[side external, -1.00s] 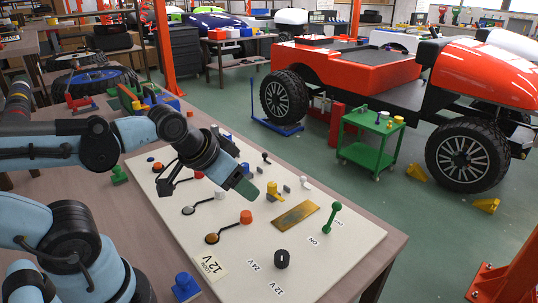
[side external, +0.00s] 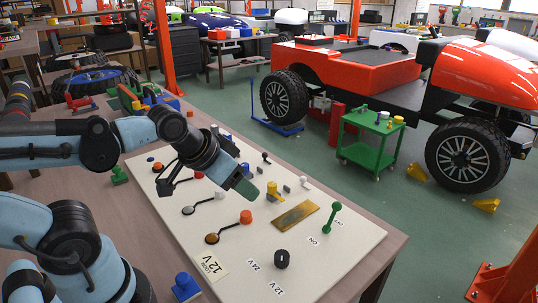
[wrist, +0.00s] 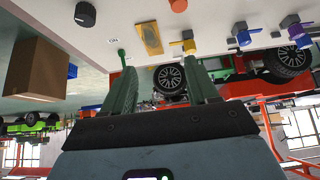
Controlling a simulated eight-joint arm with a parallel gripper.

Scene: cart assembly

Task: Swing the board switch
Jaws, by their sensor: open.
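In the wrist view the green lever (wrist: 122,58) shows just left of my left finger's tip. My gripper (side external: 246,187) hangs over the middle of the board, left of the lever and well apart from it. Its two green fingers (wrist: 164,60) are spread, with nothing held between them.
A black knob (side external: 281,259) with 12 V and 24 V labels sits on the board, left of and nearer than the lever. A brass plate (side external: 295,215) lies between my gripper and the lever. Yellow (side external: 273,192) and orange (side external: 246,217) parts stand near my gripper.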

